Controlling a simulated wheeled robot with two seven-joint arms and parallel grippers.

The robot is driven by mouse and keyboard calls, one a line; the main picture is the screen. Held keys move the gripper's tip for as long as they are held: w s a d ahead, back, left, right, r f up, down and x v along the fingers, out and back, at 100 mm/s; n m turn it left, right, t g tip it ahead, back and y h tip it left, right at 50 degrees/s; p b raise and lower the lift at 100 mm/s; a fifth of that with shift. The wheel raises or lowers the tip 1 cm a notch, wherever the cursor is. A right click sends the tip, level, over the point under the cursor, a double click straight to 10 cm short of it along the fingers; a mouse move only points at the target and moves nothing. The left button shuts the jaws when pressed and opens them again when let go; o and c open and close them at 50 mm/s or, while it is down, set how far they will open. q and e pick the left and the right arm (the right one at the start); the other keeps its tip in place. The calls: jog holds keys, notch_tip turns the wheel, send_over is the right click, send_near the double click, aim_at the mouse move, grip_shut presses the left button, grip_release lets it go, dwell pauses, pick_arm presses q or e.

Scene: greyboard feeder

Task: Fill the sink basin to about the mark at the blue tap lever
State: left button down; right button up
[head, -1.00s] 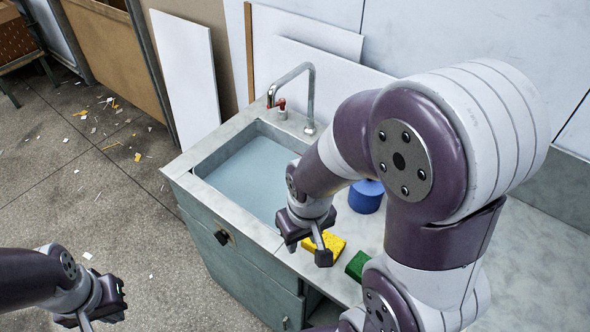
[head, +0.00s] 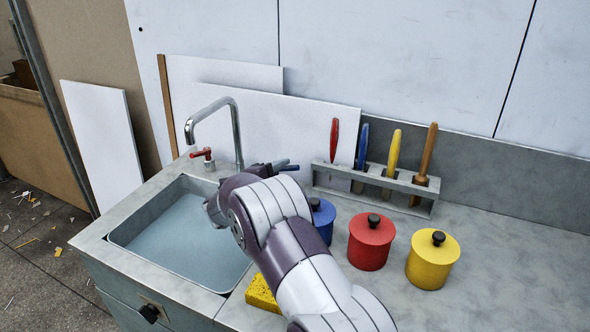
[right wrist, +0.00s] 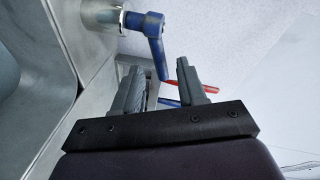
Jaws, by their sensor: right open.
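The sink basin (head: 185,238) holds pale blue water, its surface below the rim. No level mark can be made out. The curved metal tap spout (head: 236,125) stands at the back, with a red lever (head: 203,154) to its left. The blue tap lever (right wrist: 154,42) shows in the right wrist view, its lower end close to the gap between the fingertips; I cannot tell whether they touch. My right gripper (head: 282,165) is open and empty behind the basin's right side, right of the spout; its fingers show in the right wrist view (right wrist: 158,82). My left gripper is out of view.
A rack (head: 376,180) of colored-handled tools stands at the back. Blue (head: 323,218), red (head: 371,243) and yellow (head: 432,260) lidded pots stand on the counter, with a yellow sponge (head: 262,295) near the front. Counter right of the yellow pot is clear.

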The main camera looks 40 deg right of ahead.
aim_at(289, 168)
jog(key=x, duration=0.5)
jog(key=shift+w+d, duration=0.1)
jog(key=shift+d, duration=0.25)
grip_shut()
jog(key=shift+a+r+m+g+p, duration=0.25)
jog(key=shift+m+g+p, duration=0.25)
jog(key=shift+g+p, duration=0.15)
jog(key=shift+a+m+g+h+p, duration=0.2)
jog(key=shift+m+g+h+p, duration=0.15)
jog(key=shift+m+g, duration=0.35)
jog(key=shift+s+a+f+m+g, duration=0.1)
jog(key=shift+s+a+m+g, duration=0.15)
jog(key=shift+m+g, duration=0.45)
jog(key=shift+s+a+f+m+g, duration=0.15)
jog(key=shift+s+m+g, duration=0.2)
jog(key=shift+g, duration=0.6)
